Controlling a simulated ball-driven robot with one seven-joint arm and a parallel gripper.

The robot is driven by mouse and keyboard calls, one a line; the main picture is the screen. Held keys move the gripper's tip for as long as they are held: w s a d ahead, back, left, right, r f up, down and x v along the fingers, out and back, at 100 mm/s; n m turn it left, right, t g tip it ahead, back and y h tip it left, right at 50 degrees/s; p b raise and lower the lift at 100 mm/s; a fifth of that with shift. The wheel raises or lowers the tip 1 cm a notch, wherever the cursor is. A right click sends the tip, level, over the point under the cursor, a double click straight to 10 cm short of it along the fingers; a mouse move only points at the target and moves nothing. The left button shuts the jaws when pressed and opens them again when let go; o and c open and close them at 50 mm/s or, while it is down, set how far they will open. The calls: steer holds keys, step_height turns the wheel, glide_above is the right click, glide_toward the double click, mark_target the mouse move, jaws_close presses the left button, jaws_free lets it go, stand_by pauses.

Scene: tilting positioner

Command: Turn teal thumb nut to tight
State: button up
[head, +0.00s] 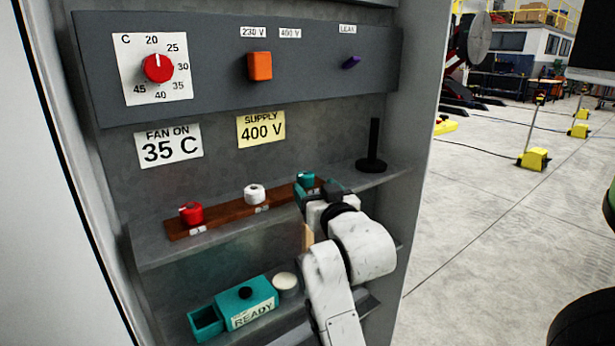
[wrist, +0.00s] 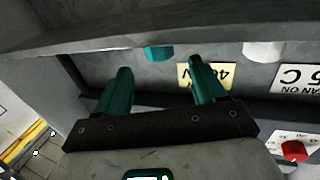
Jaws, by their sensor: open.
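The teal thumb nut (head: 305,178) stands at the right end of a brown strip on the upper shelf in the head view, partly hidden by my gripper (head: 322,188). In the wrist view, which is upside down, the teal thumb nut (wrist: 158,53) shows just beyond and roughly between the fingertips of my gripper (wrist: 157,68). My gripper's two teal fingers are spread wide with nothing between them. They look apart from the nut. The "tight" mark is not readable in either view.
A red nut (head: 191,212) and a white nut (head: 255,194) stand left on the brown strip (head: 225,216). A black post (head: 373,150) rises from the shelf at right. Below are a teal "READY" box (head: 246,302) and a white round piece (head: 285,284). A panel with knobs (head: 210,90) is above.

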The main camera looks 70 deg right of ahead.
mark_target(307, 180)
steer(key=x, duration=0.6)
steer(key=shift+d+p, duration=0.15)
steer(key=shift+p, duration=0.25)
steer(key=c, duration=1.1)
steer(key=shift+o, duration=0.2)
steer(key=shift+w+f+m+g+h+b, duration=0.2)
steer(key=shift+m+g+h+b, duration=0.45)
steer(key=shift+b, duration=0.25)
steer(key=shift+s+r+g, duration=0.1)
steer(key=shift+r+g, duration=0.1)
steer(key=shift+g, duration=0.15)
steer(key=o, duration=1.1)
steer(key=shift+c, duration=0.2)
